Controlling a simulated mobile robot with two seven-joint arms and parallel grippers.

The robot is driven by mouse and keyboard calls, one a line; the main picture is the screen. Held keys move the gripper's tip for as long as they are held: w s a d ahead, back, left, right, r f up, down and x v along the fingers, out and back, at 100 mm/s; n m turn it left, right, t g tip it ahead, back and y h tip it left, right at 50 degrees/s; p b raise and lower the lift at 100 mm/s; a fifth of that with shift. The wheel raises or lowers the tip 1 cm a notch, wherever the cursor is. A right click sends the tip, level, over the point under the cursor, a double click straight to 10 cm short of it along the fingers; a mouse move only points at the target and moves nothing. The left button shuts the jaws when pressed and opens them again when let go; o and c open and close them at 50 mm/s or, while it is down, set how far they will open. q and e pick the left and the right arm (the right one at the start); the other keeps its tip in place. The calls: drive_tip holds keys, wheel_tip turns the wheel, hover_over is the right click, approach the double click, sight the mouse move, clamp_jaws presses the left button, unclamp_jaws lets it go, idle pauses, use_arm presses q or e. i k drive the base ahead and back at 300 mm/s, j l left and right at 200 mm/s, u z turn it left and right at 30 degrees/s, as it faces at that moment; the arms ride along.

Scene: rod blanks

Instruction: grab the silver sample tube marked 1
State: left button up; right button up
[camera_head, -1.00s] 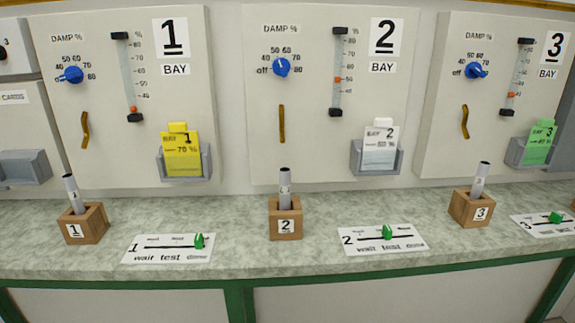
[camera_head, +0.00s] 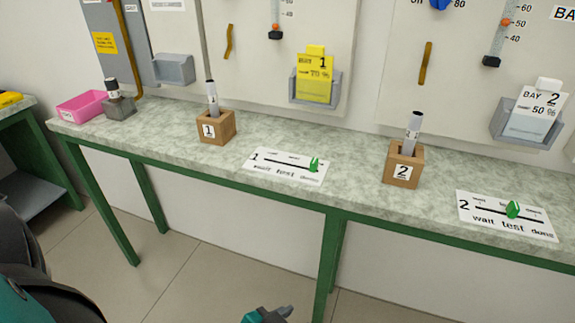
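The silver sample tube marked 1 (camera_head: 212,101) has a dark top and stands, leaning slightly, in a wooden block marked 1 (camera_head: 222,128) on the green-topped bench. A similar tube (camera_head: 413,135) stands in the wooden block marked 2 (camera_head: 404,166), to the right. A small teal and grey part, apparently my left gripper (camera_head: 268,315), shows at the bottom edge, well below and apart from the tubes. It is mostly cut off, so its opening is hidden. My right gripper is out of view.
A white slider card marked 1 (camera_head: 284,167) with a green pointer lies right of block 1; a card marked 2 (camera_head: 506,214) lies farther right. A pink bin (camera_head: 82,107) and a grey holder with a dark-topped item (camera_head: 119,106) stand left. The green front rail (camera_head: 210,180) edges the bench.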

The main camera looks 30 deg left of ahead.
sight(212, 97)
drive_tip(key=j+u, duration=0.1)
drive_tip(key=u, duration=0.85)
drive_tip(key=j+u, duration=0.15)
drive_tip(key=u, duration=0.35)
